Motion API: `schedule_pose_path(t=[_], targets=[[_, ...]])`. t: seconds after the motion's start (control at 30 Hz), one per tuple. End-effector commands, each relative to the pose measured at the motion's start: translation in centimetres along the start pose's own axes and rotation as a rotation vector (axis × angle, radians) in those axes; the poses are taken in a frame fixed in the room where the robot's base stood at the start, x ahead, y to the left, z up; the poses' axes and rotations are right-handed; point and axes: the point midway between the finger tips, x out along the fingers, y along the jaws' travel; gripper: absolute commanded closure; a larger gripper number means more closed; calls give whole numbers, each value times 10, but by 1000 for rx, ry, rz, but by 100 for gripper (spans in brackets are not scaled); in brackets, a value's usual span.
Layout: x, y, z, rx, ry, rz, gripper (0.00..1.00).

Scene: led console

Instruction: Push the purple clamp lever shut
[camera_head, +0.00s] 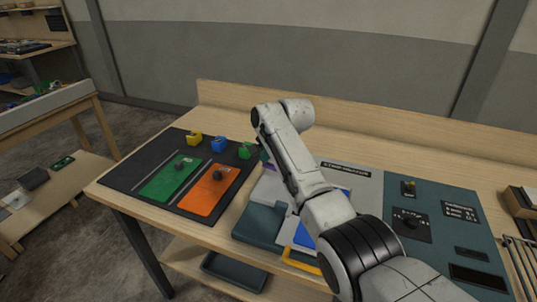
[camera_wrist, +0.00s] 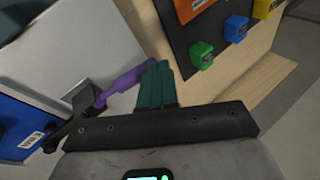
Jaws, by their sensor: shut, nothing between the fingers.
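The purple clamp lever (camera_wrist: 125,82) shows in the wrist view, slanting up to the right from its dark clamp mount (camera_wrist: 88,100). My gripper (camera_wrist: 156,72) has its teal fingers together with nothing between them. The fingers stand right beside the free end of the lever, on its right in the picture; I cannot tell whether they touch it. In the head view my arm reaches over the console and hides most of the clamp area, so the lever cannot be made out clearly there.
A dark panel with a green plate (camera_head: 168,180) and an orange plate (camera_head: 210,190) lies left of my arm. Yellow (camera_head: 194,138), blue (camera_head: 218,144) and green (camera_head: 245,150) blocks line its back edge. A teal control panel (camera_head: 455,230) lies to the right.

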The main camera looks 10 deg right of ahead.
Motion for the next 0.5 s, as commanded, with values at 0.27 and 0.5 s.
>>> schedule_pose_path(t=[0.27, 0.5], targets=[[7, 5, 1, 3, -2, -3, 100], [9, 6, 2, 3, -3, -3, 100]])
